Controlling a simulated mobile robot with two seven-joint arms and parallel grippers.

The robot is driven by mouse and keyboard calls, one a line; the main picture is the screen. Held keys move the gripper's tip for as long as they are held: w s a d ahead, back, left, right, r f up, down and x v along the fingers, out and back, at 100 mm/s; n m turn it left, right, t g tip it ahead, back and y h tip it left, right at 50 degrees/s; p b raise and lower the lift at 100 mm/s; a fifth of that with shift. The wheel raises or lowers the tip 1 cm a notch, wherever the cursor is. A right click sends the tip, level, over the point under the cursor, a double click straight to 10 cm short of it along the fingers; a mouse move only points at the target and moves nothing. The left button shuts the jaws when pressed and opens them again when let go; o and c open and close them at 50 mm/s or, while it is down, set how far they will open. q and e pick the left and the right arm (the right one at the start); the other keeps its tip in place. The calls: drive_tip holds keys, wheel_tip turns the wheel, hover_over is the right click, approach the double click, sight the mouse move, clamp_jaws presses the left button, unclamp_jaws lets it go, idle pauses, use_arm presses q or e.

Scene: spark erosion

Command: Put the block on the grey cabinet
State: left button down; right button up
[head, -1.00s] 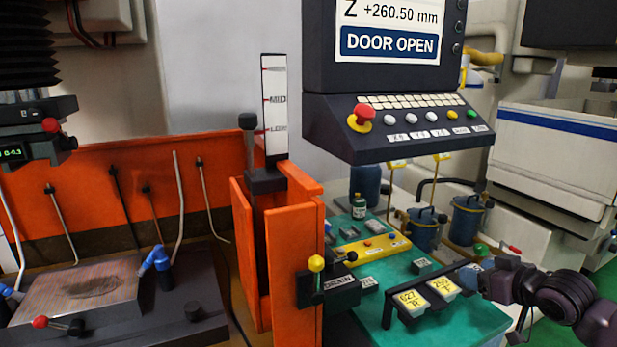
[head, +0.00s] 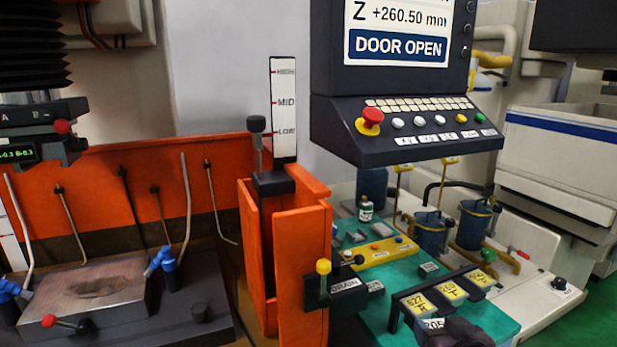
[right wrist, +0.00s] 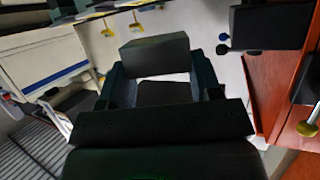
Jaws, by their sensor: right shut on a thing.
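In the right wrist view, a plain dark grey block (right wrist: 155,53) sits between the fingertips of my right gripper (right wrist: 160,82), which is shut on it. The block looks clear of any surface there. In the head view, my right gripper (head: 455,334) shows only partly at the bottom edge, in front of the black tag rack. A white label reading about 205 shows beside it; I cannot tell whether it is on the block. A pale grey cabinet (head: 560,165) with a blue stripe stands at the right. My left gripper is not in view.
The black rack (head: 393,318) with yellow tags stands on a teal mat (head: 377,272), with a yellow strip (head: 372,251) and small items. Blue pots (head: 472,225) stand behind. The control panel (head: 405,130) overhangs the mat. An orange tank (head: 302,270) stands left of it.

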drive_tip(key=shift+s+a+f, duration=1.1)
drive_tip(key=shift+a, duration=0.05)
drive_tip(key=f, duration=0.2)
drive_tip(key=s+f, duration=0.1)
drive_tip(key=f, duration=0.2)
drive_tip(key=shift+s+d+f, duration=0.1)
drive_tip(key=shift+s+f, duration=0.15)
drive_tip(key=shift+f, duration=0.15)
